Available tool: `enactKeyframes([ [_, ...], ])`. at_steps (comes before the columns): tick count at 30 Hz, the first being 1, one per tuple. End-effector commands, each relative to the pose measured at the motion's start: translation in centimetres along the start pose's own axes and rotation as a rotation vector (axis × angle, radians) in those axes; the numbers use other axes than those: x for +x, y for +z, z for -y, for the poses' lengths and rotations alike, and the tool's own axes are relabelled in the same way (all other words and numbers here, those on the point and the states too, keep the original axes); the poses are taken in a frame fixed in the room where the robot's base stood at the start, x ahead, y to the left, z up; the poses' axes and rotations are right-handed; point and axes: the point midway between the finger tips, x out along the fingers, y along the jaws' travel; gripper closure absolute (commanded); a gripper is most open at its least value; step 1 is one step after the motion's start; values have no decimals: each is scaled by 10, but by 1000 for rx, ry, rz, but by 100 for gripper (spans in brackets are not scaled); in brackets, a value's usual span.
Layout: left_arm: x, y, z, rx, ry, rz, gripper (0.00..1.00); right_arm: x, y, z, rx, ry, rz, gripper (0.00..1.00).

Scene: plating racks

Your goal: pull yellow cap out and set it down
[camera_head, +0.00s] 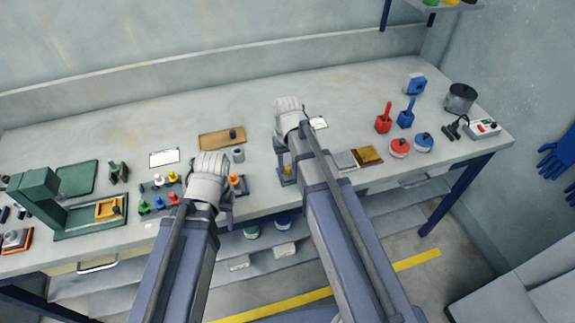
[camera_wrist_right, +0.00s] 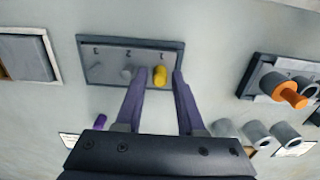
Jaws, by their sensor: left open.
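In the right wrist view a yellow cap (camera_wrist_right: 160,75) sits at position 1 of a grey rack (camera_wrist_right: 110,80) marked 3, 2 and 1. Two grey pegs stand at the other positions. My right gripper (camera_wrist_right: 162,74) is open, with its fingertips to either side of the yellow cap and gaps visible. In the head view the yellow cap (camera_head: 287,169) shows small beside my right gripper (camera_head: 281,150), partly hidden by the arm. My left gripper (camera_head: 229,207) is open near the table's front edge, by an orange cap (camera_head: 234,179).
A holder with several coloured caps (camera_head: 158,204) stands left of my left gripper. A brown tray (camera_head: 222,139) and a grey cup (camera_head: 238,155) lie behind. A gold tile (camera_head: 369,155) lies right of my right arm. The back of the table is clear.

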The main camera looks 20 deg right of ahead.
Motion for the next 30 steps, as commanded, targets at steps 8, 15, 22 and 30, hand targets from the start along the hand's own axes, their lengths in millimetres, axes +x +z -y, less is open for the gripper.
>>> enactKeyframes([
  [8, -1, 0, 0, 0, 0, 0, 50, -1, 0, 0, 0, 0, 0, 81],
  [15, -1, 0, 0, 0, 0, 0, 50, -1, 0, 0, 0, 0, 0, 100],
  [22, -1, 0, 0, 0, 0, 0, 50, -1, 0, 0, 0, 0, 0, 83],
  [30, -1, 0, 0, 0, 0, 0, 50, -1, 0, 0, 0, 0, 0, 100],
])
